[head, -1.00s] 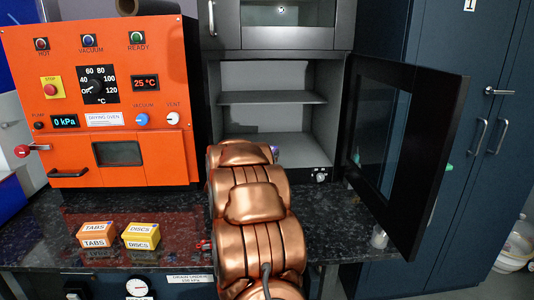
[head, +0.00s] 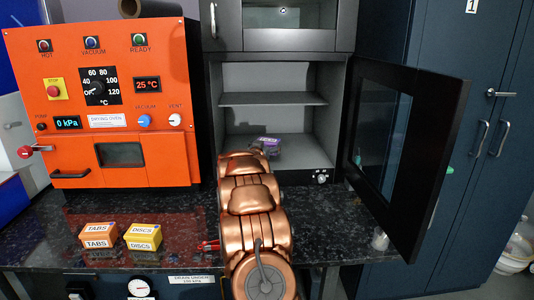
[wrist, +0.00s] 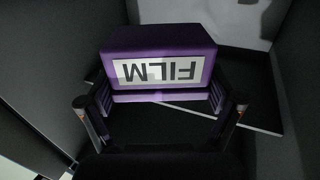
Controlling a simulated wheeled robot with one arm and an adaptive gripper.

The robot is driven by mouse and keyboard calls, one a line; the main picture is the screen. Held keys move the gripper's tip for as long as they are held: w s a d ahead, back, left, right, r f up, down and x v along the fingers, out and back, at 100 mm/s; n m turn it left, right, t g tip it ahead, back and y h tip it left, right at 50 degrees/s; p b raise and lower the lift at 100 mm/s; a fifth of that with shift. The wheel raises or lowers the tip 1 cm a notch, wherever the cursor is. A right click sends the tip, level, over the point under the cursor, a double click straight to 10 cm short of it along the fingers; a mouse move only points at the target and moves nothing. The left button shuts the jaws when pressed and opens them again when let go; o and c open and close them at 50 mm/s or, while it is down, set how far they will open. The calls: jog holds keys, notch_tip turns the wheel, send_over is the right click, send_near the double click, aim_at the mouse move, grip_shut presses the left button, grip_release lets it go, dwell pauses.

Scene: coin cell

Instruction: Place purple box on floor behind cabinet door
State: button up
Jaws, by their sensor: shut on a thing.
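The purple box (wrist: 158,45), with a white label reading FILM upside down in the wrist view, is held between the two fingers of my gripper (wrist: 160,108). In the head view the purple box (head: 269,142) shows inside the lower cabinet compartment, just above its floor (head: 300,150). I cannot tell whether it touches the floor. My copper arm hides part of the opening, and the fingers are not clear in the head view. The cabinet door (head: 408,150), dark with a glass pane, stands open to the right.
A shelf (head: 272,99) spans the compartment above the box. The orange drying oven (head: 60,120) stands at left. A TABS box (head: 98,236) and a yellow DISCS box (head: 142,237) sit on the black counter (head: 190,245). Red-handled pliers lie near my arm.

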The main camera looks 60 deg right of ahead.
jog(key=shift+w+d, duration=0.1)
jog(key=shift+d, duration=0.1)
jog(key=shift+f, duration=1.75)
jog(key=shift+f, duration=0.2)
jog(key=o, duration=0.9)
jog(key=shift+r, duration=0.15)
jog(key=shift+a, duration=0.2)
jog(key=v, duration=1.1)
jog(key=shift+a+b, duration=0.35)
jog(key=shift+b, duration=0.05)
